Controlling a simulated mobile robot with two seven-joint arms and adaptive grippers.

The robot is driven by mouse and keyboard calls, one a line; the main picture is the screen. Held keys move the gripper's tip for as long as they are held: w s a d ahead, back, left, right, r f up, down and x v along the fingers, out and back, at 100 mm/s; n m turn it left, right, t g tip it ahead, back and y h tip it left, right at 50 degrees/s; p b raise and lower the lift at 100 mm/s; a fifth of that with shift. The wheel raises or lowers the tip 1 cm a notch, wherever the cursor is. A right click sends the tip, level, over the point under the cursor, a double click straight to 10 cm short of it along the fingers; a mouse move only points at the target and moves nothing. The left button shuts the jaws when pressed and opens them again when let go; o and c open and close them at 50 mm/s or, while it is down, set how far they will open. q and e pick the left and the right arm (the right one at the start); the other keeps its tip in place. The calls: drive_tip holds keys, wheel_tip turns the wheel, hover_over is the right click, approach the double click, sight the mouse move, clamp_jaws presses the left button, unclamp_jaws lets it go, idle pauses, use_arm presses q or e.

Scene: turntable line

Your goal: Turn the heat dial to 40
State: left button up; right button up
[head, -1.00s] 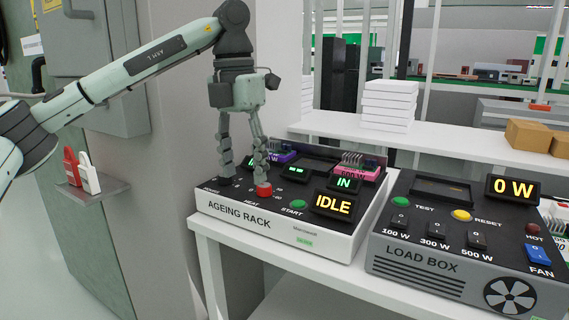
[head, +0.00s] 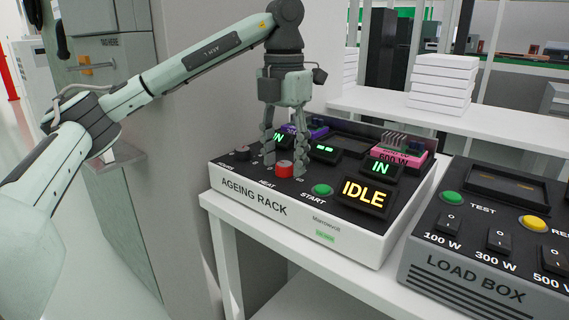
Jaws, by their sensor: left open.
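The heat dial is a red knob (head: 284,170) above the HEAT label on the ageing rack (head: 330,232). The scale marks around it are too small to read. My left gripper (head: 283,165) points down over the rack, open, with one finger on each side of the red dial in the picture. I cannot tell whether either finger touches it. A dark knob (head: 242,153) sits to its left and a green START button (head: 322,190) to its right. The rack's display (head: 363,194) reads IDLE. My right gripper is not in view.
A pink 600 W unit (head: 400,157) and a purple unit (head: 315,130) sit at the rack's back, near lit IN displays. The load box (head: 470,277) stands to the right. White boxes (head: 441,84) are stacked on the shelf behind. A wall is close on the left.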

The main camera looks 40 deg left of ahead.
use_arm(q)
drive_tip(key=shift+f, duration=0.2)
drive_tip(key=shift+c, duration=0.2)
clamp_jaws()
